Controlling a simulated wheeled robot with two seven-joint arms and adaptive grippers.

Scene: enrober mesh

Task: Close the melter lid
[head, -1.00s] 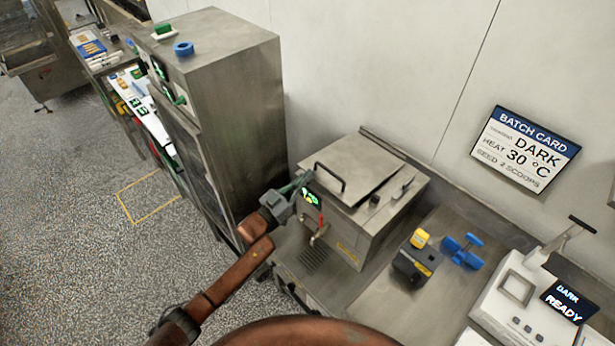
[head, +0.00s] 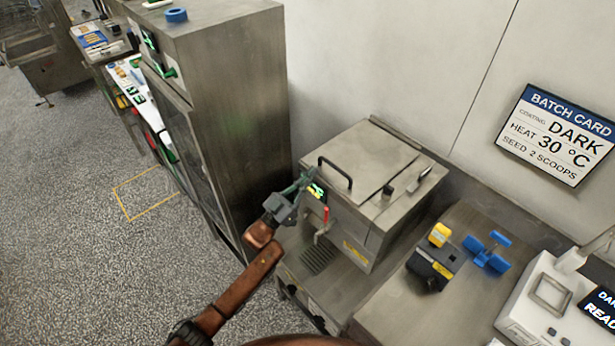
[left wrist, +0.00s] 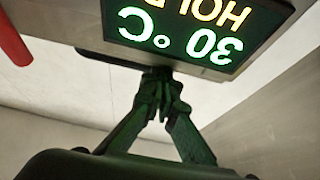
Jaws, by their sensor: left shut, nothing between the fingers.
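The melter (head: 347,228) is a steel box on the bench against the wall. Its lid (head: 368,152), a steel plate with a black bar handle (head: 336,173), lies down over the top and looks about flat; any small gap is too fine to tell. My left gripper (head: 308,178) is at the melter's front left, by the lit display and just below the handle. In the left wrist view the closed fingertips (left wrist: 160,85) meet beside the upside-down display (left wrist: 185,30) reading 30 °C and HOLD, holding nothing. Contact cannot be told. My right gripper is out of view.
A red-handled tap (head: 325,216) sticks out of the melter's front. A tall steel cabinet (head: 240,110) stands close on the left. A black and yellow device (head: 432,266) and a blue object (head: 487,252) sit on the bench right of the melter, near a white scale (head: 540,300).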

